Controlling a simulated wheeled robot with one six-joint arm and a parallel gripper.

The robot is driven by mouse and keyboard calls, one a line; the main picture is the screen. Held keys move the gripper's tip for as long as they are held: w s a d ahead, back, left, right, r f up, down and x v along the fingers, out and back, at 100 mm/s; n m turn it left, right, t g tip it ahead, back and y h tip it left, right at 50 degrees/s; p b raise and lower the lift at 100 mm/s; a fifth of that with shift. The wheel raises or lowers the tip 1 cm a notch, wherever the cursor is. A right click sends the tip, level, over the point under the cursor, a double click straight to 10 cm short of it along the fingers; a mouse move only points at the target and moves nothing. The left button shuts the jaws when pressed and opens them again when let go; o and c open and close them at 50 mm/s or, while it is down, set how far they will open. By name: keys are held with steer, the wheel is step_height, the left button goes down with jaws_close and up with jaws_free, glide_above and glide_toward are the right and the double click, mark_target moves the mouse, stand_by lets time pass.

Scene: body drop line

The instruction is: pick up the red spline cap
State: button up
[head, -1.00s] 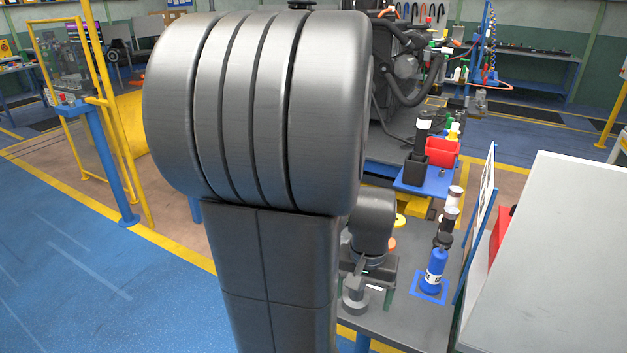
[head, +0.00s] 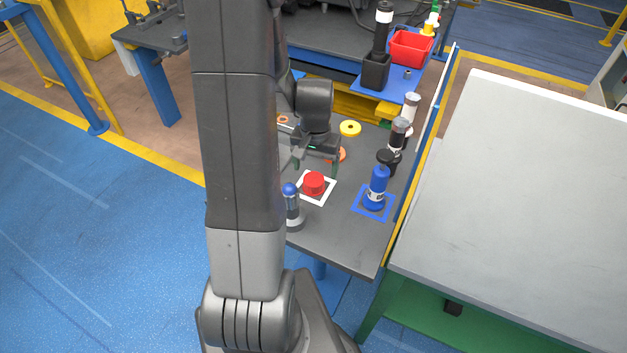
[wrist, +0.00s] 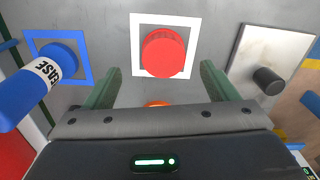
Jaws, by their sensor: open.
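The red spline cap (head: 314,184) stands inside a white square outline (head: 318,200) on the dark grey bench (head: 345,250). It also shows in the wrist view (wrist: 163,52), top centre, with the white outline around it. My gripper (head: 316,165) is just behind and above the cap in the head view, apart from it. In the wrist view its two green fingers (wrist: 160,76) are spread wide and empty, with the cap beyond the tips, roughly centred between them. The left part of my gripper is partly hidden by my arm in the head view.
A blue bottle (head: 377,188) stands on a blue square outline to the right. A grey cylinder with a blue top (head: 292,207) stands left of the cap. An orange ring (head: 341,154) and a yellow ring (head: 350,128) lie behind. A panel edge (head: 420,150) bounds the bench's right side.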

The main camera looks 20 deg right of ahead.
mark_target(313, 180)
steer(key=shift+a+f+p, duration=0.15)
steer(key=shift+f+p, duration=0.15)
steer(key=shift+f, duration=1.25)
steer(key=shift+a+f+p, duration=0.15)
steer(key=shift+f+p, duration=0.15)
steer(key=shift+f, duration=1.2)
steer(key=shift+c, duration=0.4)
steer(key=c, duration=1)
